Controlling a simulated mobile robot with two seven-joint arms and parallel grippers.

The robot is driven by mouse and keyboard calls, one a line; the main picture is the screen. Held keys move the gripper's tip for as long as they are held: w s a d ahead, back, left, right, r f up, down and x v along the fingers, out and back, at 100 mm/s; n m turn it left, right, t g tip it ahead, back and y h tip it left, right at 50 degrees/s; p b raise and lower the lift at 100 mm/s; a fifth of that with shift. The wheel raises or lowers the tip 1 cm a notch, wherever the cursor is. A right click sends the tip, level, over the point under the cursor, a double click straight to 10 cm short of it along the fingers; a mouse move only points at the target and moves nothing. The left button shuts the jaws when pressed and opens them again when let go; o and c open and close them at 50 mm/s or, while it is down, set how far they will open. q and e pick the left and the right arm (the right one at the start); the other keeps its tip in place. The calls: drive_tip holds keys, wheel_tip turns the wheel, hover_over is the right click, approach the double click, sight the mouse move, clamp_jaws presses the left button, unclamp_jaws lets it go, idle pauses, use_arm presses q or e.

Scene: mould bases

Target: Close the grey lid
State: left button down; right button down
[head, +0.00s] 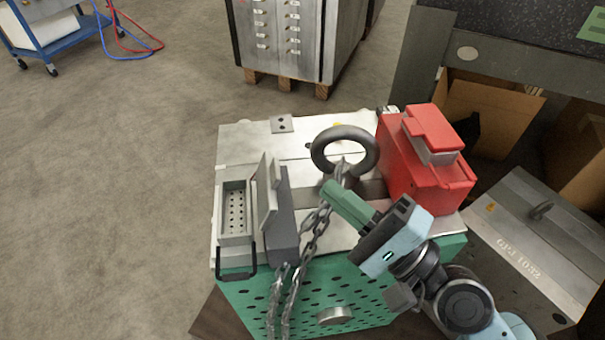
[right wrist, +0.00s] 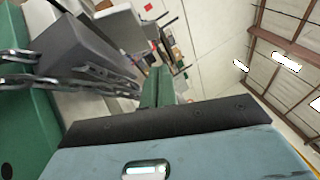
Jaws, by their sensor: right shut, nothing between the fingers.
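A small grey case with a perforated floor (head: 235,212) stands open on the left of the mould base's top, its black handle (head: 237,272) at the near end. Its grey lid (head: 284,222) stands raised along the case's right side, with a lighter grey plate (head: 268,195) at its upper left. A dark grey block, apparently this lid (right wrist: 85,52), shows at upper left in the right wrist view. My right gripper (head: 332,190) is shut and empty, its green fingers pointing up-left, right of the lid and apart from it. My left gripper is not in view.
A red box (head: 425,175) stands at right on the green-sided base (head: 250,300).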

sight(278, 166)
drive_tip(key=a, duration=0.1)
drive_tip(key=a+r, duration=0.1)
drive_tip(key=w+a+p, duration=0.1)
drive_tip(key=shift+a+r, duration=0.25)
drive_tip(key=shift+r, duration=0.05)
drive_tip(key=shift+s+a+r, duration=0.1)
drive_tip(key=shift+a+r, duration=0.1)
drive_tip(key=shift+a, duration=0.65)
drive_tip(key=shift+p, duration=0.35)
